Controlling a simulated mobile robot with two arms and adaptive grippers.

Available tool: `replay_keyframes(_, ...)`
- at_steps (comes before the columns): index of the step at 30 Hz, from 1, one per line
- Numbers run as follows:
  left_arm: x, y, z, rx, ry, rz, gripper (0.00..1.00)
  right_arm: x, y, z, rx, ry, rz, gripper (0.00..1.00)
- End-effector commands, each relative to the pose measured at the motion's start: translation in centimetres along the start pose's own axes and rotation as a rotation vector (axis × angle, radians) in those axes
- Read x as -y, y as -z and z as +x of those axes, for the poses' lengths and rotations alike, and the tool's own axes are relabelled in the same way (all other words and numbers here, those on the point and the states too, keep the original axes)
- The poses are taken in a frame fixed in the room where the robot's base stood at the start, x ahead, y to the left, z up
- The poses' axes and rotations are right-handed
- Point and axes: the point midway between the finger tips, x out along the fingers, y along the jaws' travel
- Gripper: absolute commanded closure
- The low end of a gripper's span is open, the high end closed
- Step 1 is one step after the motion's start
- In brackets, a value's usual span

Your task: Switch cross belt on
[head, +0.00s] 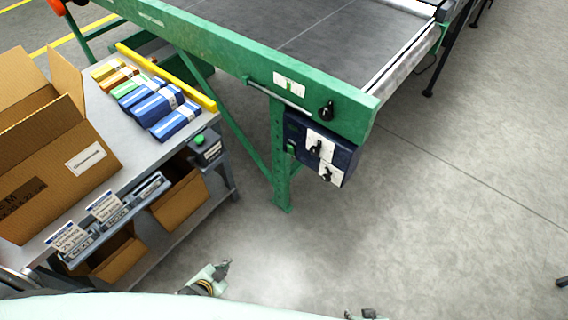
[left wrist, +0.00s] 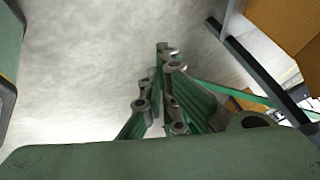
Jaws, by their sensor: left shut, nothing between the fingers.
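A dark blue control box (head: 346,160) hangs under the corner of the green conveyor frame (head: 235,58). On its front are an upper black rotary switch (head: 316,149) and a lower one (head: 326,174), each on a white plate. Another black knob (head: 326,110) sits on the green beam above. Which switch belongs to the cross belt cannot be read. My left gripper (head: 224,267) is low at the bottom, below and left of the box, apart from it. It is shut and empty; its fingers also show in the left wrist view (left wrist: 165,65). A small part of my right gripper (head: 365,314) shows at the bottom edge.
A green leg (head: 280,165) stands beside the control box. The floor (head: 430,220) to the right is clear.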

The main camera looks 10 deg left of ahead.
Motion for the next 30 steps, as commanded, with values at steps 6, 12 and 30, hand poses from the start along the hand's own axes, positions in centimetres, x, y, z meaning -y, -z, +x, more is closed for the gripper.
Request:
replay_keyframes(6, 6.4, 8.4, 4.0, -0.269, 0.165, 0.281, 1.0, -0.1, 7.4, -0.3, -0.127, -0.003, 0.004, 0.6)
replay_keyframes(12, 10.6, 16.4, 3.7, -0.493, 0.342, 0.542, 1.0, -0.2, 12.7, -3.8, -0.237, -0.006, 0.008, 0.6)
replay_keyframes(30, 13.0, 29.1, -3.7, -0.867, 0.75, 1.021, 1.0, -0.4, 17.6, -14.8, -0.442, -0.013, 0.011, 0.6)
